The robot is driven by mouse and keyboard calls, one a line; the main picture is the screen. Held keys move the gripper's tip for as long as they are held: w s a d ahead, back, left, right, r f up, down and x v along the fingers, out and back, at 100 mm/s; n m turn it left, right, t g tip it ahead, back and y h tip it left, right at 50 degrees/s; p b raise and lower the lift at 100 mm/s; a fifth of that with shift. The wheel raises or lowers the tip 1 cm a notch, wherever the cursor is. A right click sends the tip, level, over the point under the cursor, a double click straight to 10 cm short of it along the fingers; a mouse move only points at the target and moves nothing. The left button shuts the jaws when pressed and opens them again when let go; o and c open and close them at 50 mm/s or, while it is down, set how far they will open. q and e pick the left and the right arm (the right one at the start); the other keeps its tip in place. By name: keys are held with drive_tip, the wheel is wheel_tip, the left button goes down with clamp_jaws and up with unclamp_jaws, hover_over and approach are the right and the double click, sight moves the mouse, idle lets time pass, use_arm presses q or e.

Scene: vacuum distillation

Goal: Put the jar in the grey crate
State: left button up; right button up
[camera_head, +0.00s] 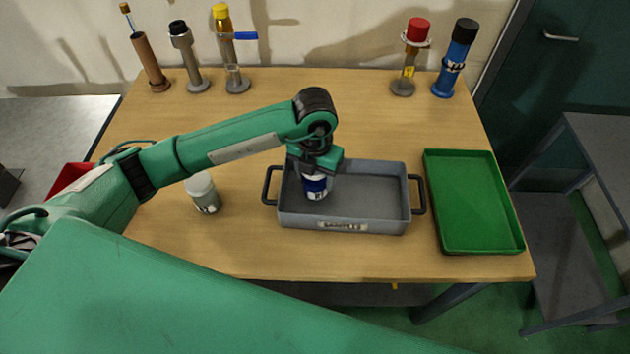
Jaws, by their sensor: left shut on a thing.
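A jar (317,186) with a blue upper part and a white lower part is in my left gripper (315,172), which is shut on it. The jar is upright over the left part of the grey crate (366,222), within its walls as seen from above. I cannot tell whether its base touches the crate floor. The grey crate has black handles at both ends and a label on its front. A second, white-lidded jar (203,193) stands on the table left of the crate. My right gripper is not in view.
A green tray (485,245) lies right of the crate on the wooden table (310,125). Several upright bottles or cylinders stand along the back edge, such as a blue one (455,60) and a brown one (149,62). The table's middle behind the crate is clear.

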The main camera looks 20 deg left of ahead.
sight(315, 185)
use_arm(q)
wheel_tip(315, 185, down, 3)
drive_tip(key=shift+f+p, duration=0.2)
drive_tip(key=shift+p, duration=0.1)
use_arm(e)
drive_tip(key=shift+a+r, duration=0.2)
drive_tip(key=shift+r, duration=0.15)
use_arm(q)
drive_tip(key=shift+f, duration=0.1)
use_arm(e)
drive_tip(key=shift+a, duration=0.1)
use_arm(q)
drive_tip(key=shift+f, duration=0.15)
drive_tip(key=o, duration=1.2)
drive_tip(key=shift+c, duration=0.2)
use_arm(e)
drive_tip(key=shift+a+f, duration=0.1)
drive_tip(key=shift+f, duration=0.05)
